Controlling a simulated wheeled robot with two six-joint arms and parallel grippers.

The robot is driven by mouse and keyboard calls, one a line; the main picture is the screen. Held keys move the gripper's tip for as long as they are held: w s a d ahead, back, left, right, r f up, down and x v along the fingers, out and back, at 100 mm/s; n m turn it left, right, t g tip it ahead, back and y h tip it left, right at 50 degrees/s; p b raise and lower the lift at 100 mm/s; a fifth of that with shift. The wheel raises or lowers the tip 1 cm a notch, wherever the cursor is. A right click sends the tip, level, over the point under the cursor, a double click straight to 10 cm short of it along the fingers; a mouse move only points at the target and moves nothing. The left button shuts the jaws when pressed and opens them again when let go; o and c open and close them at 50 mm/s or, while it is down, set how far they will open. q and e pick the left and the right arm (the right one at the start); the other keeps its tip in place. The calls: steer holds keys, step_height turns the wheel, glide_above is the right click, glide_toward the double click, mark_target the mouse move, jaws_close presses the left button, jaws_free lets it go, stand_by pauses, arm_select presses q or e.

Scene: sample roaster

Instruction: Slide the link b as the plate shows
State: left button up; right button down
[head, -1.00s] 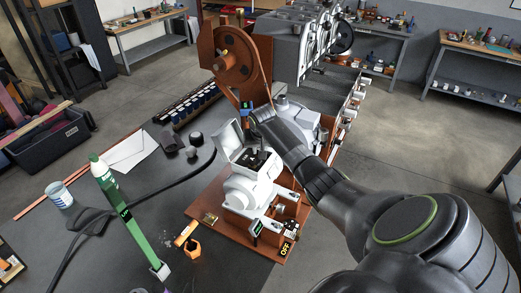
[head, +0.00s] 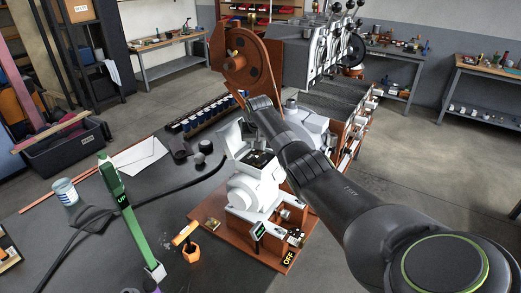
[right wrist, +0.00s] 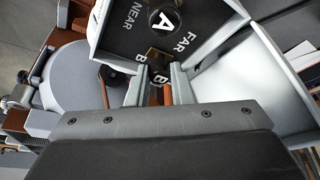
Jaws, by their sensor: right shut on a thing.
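The white open box (head: 236,152) stands on the motor unit at the middle of the head view, with a dark panel inside. In the right wrist view the panel (right wrist: 128,38) carries the words NEAR and FAR. My left gripper is not in view.
A brown base (head: 270,254) with an OFF sign carries the motor unit. A brown belt guard (head: 240,62) rises behind. The raised white lid (right wrist: 262,75) stands beside my gripper.

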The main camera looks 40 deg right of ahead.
steer(key=shift+w+r, duration=0.1)
steer(key=c, duration=1.6)
jaws_free()
steer(key=o, duration=0.3)
steer(key=shift+w, duration=0.1)
steer(key=shift+o, duration=0.2)
steer(key=shift+a, duration=0.1)
steer(key=shift+s+a+r, duration=0.1)
steer(key=shift+s+r, duration=0.15)
steer(key=shift+r, duration=0.45)
steer(key=b+v, duration=0.3)
steer(key=v, duration=1.2)
steer(key=shift+r+b, duration=0.35)
steer(key=shift+b, duration=0.05)
